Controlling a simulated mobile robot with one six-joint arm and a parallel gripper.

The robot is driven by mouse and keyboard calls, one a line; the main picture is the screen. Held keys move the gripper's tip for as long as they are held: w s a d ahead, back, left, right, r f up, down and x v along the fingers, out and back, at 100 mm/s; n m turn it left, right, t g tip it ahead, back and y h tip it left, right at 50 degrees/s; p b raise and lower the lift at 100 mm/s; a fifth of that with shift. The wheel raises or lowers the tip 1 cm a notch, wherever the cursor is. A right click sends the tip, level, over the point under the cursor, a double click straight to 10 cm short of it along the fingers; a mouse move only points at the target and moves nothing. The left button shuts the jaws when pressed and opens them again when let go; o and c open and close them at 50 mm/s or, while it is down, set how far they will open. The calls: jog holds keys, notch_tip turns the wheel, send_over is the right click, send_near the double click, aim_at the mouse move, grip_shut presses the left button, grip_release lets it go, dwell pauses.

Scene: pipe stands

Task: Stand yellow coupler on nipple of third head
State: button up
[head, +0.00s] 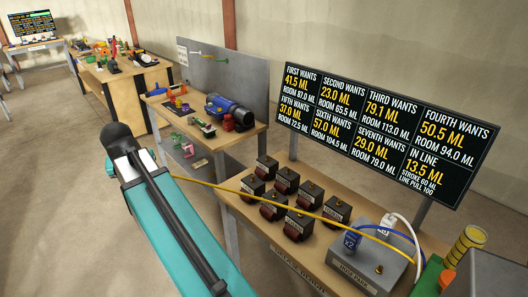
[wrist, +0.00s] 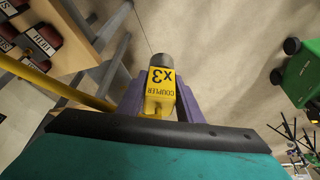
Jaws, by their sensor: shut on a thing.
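The yellow coupler (wrist: 160,88), marked "COUPLER x3", is between the purple fingers of my gripper (wrist: 158,100) in the wrist view, with a grey round end beyond it. My gripper is shut on it, off the bench over open floor. In the head view my arm hides the gripper and coupler. Several black heads (head: 285,181) with brass nipples on top stand in two rows on the front bench. Their labels are too small there to tell which is the third head. Some heads (wrist: 62,25) also show at the wrist view's upper left.
A sign board (head: 385,130) stands behind. Another bench (head: 205,130) carries a blue machine (head: 229,112).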

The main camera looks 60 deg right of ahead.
jog(key=s+d+m+g+h+p, duration=0.15)
jog(key=s+d+m, duration=0.5)
jog(key=d, duration=0.75)
jog(key=s+d+m+g+p, duration=0.25)
jog(key=s+d+m, duration=0.4)
jog(key=d, duration=0.75)
jog(key=s+d+f+m+g+y+p, duration=0.1)
jog(key=s+d+m, duration=0.3)
jog(key=s+d, duration=0.5)
jog(key=s+d+f+m+g+y+p, duration=0.1)
jog(key=s+d+m, duration=0.4)
jog(key=s, duration=1.2)
jog(key=d+g, duration=0.1)
jog(key=d, duration=0.3)
jog(key=shift+s+g, duration=0.2)
jog(key=shift+g, duration=0.1)
jog(key=shift+f+b, duration=1.95)
jog(key=shift+f, duration=2.8)
jog(key=shift+f, duration=0.2)
jog(key=o, duration=1.1)
